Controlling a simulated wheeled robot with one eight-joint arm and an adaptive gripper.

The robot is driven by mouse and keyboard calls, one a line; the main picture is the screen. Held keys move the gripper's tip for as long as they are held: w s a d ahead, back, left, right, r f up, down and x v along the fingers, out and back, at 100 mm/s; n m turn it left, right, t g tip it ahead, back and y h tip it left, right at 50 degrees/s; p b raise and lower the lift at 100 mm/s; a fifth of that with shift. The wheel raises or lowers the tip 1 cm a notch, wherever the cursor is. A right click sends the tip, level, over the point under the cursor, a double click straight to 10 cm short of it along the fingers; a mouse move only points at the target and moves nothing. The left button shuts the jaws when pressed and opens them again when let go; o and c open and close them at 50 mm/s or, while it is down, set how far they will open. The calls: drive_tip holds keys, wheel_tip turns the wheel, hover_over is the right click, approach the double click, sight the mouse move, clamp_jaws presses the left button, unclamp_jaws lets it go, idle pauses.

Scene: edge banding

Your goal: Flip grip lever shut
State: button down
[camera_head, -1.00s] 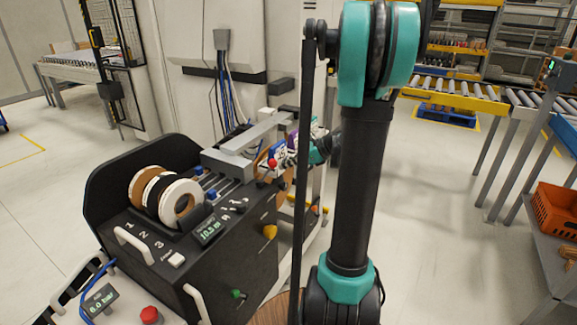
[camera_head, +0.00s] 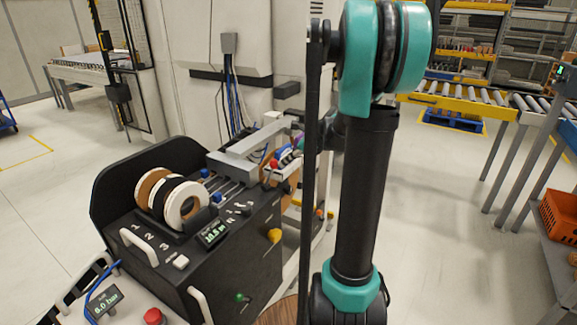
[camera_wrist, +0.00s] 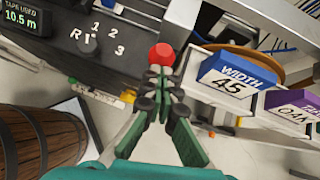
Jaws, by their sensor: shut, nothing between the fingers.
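A red ball knob (camera_wrist: 162,54), which looks like the end of the grip lever, sits just beyond my gripper's fingertips in the wrist view. It also shows as a small red spot on the edge bander (camera_head: 274,163) in the head view. My gripper (camera_wrist: 160,80) is shut and empty, with its green fingers together and pointing at the knob. I cannot tell whether the tips touch it. The lever's stem is mostly hidden behind the fingers. In the head view my gripper is largely hidden behind my arm.
A blue block marked WIDTH 45 (camera_wrist: 237,80) and a purple block (camera_wrist: 290,103) are right of the fingers. A dial (camera_wrist: 85,37) and tape display (camera_wrist: 22,17) are at left. A wooden barrel (camera_wrist: 38,145) stands below.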

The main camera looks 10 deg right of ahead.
drive_tip(key=w+a+r+g+h, duration=0.1)
drive_tip(key=w+a+g+h, duration=0.4)
drive_tip(key=w+a, duration=0.4)
drive_tip(key=shift+w+a+r+m, duration=0.25)
drive_tip(key=shift+w+a+m, duration=0.05)
drive_tip(key=shift+w+a, duration=0.15)
drive_tip(key=shift+d, duration=0.1)
idle(0.4)
drive_tip(key=v, duration=1.3)
drive_tip(key=s+d+f+n+t, duration=0.1)
drive_tip(key=s+f+n, duration=0.7)
drive_tip(key=s, duration=0.4)
drive_tip(key=s+d+f+n+t+h, duration=0.1)
drive_tip(key=s+d+f+n, duration=0.1)
drive_tip(key=s+f+n, duration=0.7)
drive_tip(key=s+d+f+n+t+h, duration=0.1)
drive_tip(key=s+f+n, duration=0.7)
drive_tip(key=s, duration=0.8)
drive_tip(key=shift+s+d+f+t, duration=0.15)
drive_tip(key=shift+d+f+t, duration=0.05)
drive_tip(key=shift+f+t, duration=0.5)
